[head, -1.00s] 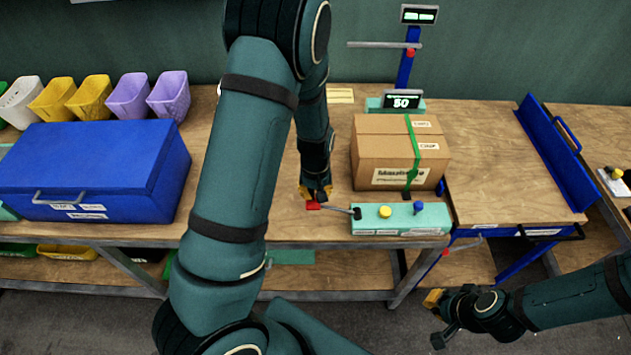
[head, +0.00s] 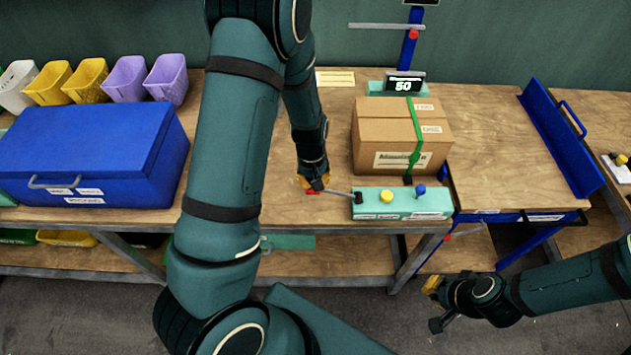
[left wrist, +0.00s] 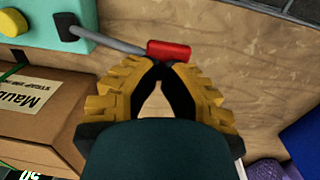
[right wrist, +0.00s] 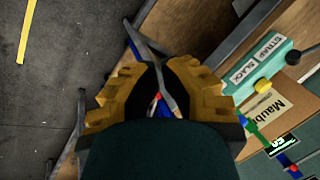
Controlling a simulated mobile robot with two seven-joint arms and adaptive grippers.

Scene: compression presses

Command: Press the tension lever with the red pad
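The red pad (head: 312,191) sits at the left end of the grey lever (head: 338,193), which sticks out of the teal control box (head: 430,203). My left gripper (head: 314,184) is shut and empty, just above the pad, covering part of it. In the left wrist view the pad (left wrist: 168,49) shows just beyond the closed fingertips (left wrist: 163,66); I cannot tell whether they touch. My right gripper (head: 434,300) appears shut and empty, out in front of the bench at the right. The right wrist view (right wrist: 161,66) also shows its fingers close together.
A strapped cardboard box (head: 385,137) stands behind the control box, which has a yellow (head: 387,196) and a blue button (head: 420,190). A second red-tipped lever (head: 465,232) is below the right table. A blue chest (head: 90,145) lies left; bare wood lies around the pad.

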